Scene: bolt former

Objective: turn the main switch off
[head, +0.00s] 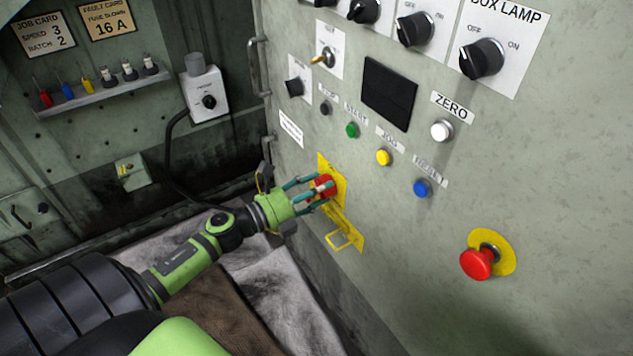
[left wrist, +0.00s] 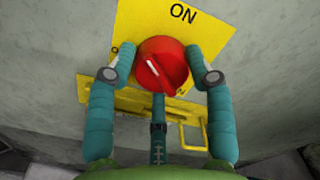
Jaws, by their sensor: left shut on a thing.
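The main switch is a red round knob (head: 325,183) on a yellow plate (head: 340,186) on the grey panel. In the left wrist view the red knob (left wrist: 163,58) bears a white pointer line, and the plate (left wrist: 228,22) reads ON at the top. The pointer lies slanted in the picture; I cannot tell which end marks the setting. My left gripper (head: 317,190) is shut on the knob, one teal finger on each side and a third below. Other lettering is partly hidden by the fingers. My right gripper is not in view.
A yellow hasp with a loop (head: 343,239) hangs just below the switch. Blue (head: 422,188), yellow (head: 383,157) and green (head: 351,130) buttons sit to its right, and a red mushroom button (head: 477,263) stands out lower right. A grey handle (head: 254,65) is above left.

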